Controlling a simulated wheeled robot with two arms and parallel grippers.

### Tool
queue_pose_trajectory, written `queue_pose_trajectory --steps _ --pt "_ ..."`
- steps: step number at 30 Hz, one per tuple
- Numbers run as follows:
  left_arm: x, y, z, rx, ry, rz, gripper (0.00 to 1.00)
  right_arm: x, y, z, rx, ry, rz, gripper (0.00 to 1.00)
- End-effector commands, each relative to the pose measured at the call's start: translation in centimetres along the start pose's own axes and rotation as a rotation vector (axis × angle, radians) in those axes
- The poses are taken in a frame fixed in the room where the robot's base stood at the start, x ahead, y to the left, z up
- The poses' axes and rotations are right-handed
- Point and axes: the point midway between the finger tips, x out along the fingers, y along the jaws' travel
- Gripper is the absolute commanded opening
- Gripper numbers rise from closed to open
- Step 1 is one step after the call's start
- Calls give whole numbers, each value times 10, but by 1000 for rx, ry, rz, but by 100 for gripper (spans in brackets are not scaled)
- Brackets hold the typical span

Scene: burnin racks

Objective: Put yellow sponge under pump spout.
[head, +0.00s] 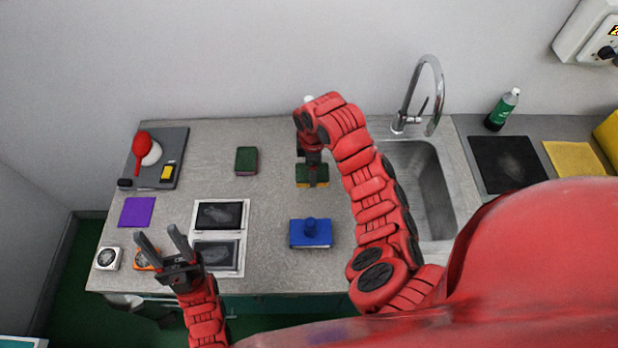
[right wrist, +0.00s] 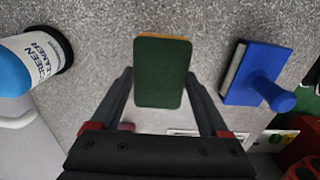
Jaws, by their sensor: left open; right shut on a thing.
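The yellow sponge (head: 313,183) has a dark green top and a yellow edge. My right gripper (head: 312,160) is shut on it from above, over the middle of the counter. In the right wrist view the sponge's green face (right wrist: 163,75) lies between the two fingers. I cannot tell whether it touches the counter. A bottle marked "screen cleaner" (right wrist: 35,62) stands to the left in that view. In the head view only a white tip (head: 309,99) shows behind my right arm; the pump spout cannot be made out. My left gripper (head: 158,235) is open and empty at the front left.
A blue block with a knob (head: 310,234) lies in front of the sponge. A dark green block (head: 246,161) lies to its left. Framed dark panels (head: 220,215) and a purple cloth (head: 137,212) lie further left. The sink (head: 428,195) and faucet (head: 405,120) are to the right.

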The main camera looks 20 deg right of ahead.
Motion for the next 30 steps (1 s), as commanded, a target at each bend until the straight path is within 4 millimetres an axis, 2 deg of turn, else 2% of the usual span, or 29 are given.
queue_pose_trajectory --steps 15,27,28,30 --pt "25 -1 -4 0 0 0 50 48 -1 0 -1 -1 -1 28" --pt "19 -1 -3 0 0 0 50 55 0 0 -1 0 2 28" --pt "20 -1 -3 0 0 0 50 55 0 0 -1 -1 1 81" --pt "21 -1 -3 0 1 0 50 54 0 0 -1 -1 1 93"
